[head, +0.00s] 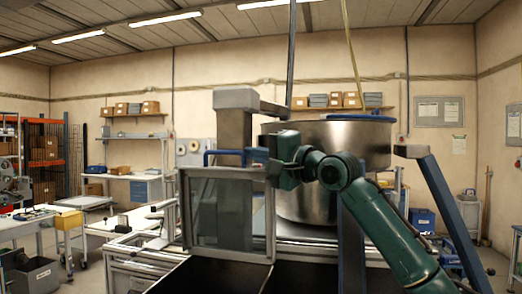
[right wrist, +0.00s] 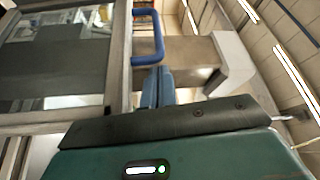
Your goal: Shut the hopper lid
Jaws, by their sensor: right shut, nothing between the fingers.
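A framed, see-through panel (head: 228,215) stands upright in the head view, with a blue bar handle (head: 222,153) along its top edge. It looks like the hopper lid, raised. Below and in front of it is a dark open bin (head: 210,277). My right gripper (head: 257,156) is shut and empty beside the handle's right end. In the right wrist view the shut blue fingers (right wrist: 157,87) point at the blue handle (right wrist: 150,36), and the panel frame (right wrist: 118,60) is just left of them. I cannot tell whether they touch the handle. My left gripper is not in view.
A large steel drum (head: 335,145) stands behind my right arm. A grey post (head: 235,125) rises behind the panel. A blue slanted beam (head: 445,210) is at the right. Benches and an orange rack (head: 40,150) stand along the left, with open floor between.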

